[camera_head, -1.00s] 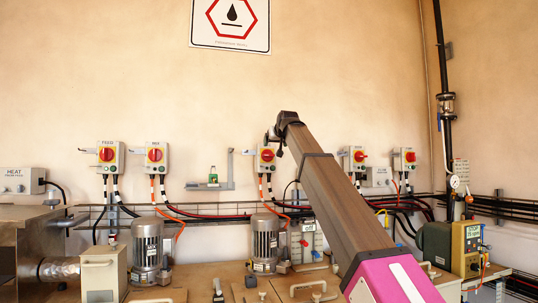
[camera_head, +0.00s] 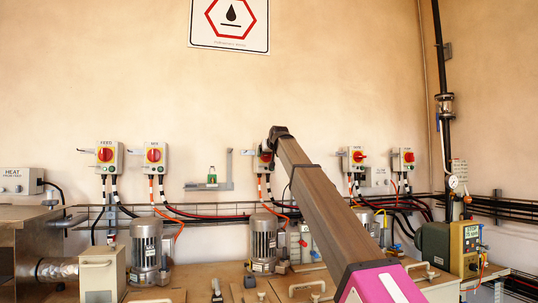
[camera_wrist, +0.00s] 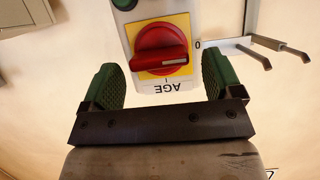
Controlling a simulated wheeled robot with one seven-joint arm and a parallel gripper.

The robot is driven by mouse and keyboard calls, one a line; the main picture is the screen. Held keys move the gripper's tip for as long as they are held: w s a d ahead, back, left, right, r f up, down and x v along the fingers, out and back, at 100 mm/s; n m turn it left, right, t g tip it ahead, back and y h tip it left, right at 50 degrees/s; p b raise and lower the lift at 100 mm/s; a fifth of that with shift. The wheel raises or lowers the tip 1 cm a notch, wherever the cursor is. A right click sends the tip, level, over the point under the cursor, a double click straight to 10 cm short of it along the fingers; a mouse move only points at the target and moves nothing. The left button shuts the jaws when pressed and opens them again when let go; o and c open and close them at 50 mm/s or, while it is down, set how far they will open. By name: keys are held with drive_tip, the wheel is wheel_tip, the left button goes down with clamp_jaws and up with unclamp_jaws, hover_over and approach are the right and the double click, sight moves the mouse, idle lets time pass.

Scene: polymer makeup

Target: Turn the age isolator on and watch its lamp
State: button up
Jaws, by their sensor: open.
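The age isolator is a pale box with a yellow plate and a red rotary knob (camera_wrist: 160,48), seen upside down in the wrist view with the label AGE. The knob's grip bar lies across the picture, its white mark toward the 0 at right. The green lamp (camera_wrist: 124,3) is cut by the top edge and looks dark. My gripper (camera_wrist: 160,64) is open, its green fingers on either side of the knob with gaps showing. In the head view the isolator (camera_head: 263,157) is partly hidden by my wrist.
Similar isolators hang on the wall: FEED (camera_head: 105,155) and MIX (camera_head: 154,155) to the left, two more (camera_head: 356,156) to the right. A wall bracket (camera_head: 228,172) stands close to the left of the age isolator. Cables and motors are below.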

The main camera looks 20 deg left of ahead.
drive_tip(key=c, duration=0.9)
drive_tip(key=shift+w+d+f+m+g+y, duration=0.2)
drive_tip(key=shift+m+y, duration=1.05)
drive_tip(key=shift+m, duration=0.95)
drive_tip(key=shift+d+f+m+g+y, duration=0.1)
drive_tip(key=shift+d+f+m+y, duration=0.15)
drive_tip(key=shift+m+y, duration=1.5)
drive_tip(key=shift+w+d+f+m+g+y, duration=0.2)
drive_tip(key=shift+m+y, duration=0.6)
drive_tip(key=shift+m, duration=1.85)
drive_tip(key=shift+s, duration=0.1)
